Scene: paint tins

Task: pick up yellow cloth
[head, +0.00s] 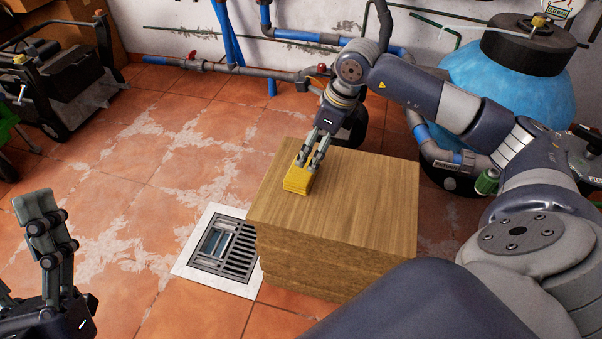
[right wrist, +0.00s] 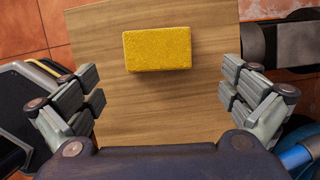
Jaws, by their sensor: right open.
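The yellow cloth (head: 296,184) looks like a thick, neat rectangular block. It lies flat near the left edge of a wooden block-like stand (head: 360,205). In the right wrist view the cloth (right wrist: 157,48) is in the upper middle, on the wood top. My right gripper (head: 315,160) is over the cloth in the head view. In the wrist view its fingers (right wrist: 160,97) are wide apart, one on each side, with the cloth between their lines but farther up, untouched. My left gripper (head: 28,245) is at the lower left, partly cut off, its fingers apart and empty, far from the cloth.
A floor drain (head: 222,250) lies left of the stand. A blue tank (head: 510,80) and pipes (head: 440,155) stand behind and to the right. A dark machine (head: 60,80) is at the back left. The tiled floor between is clear.

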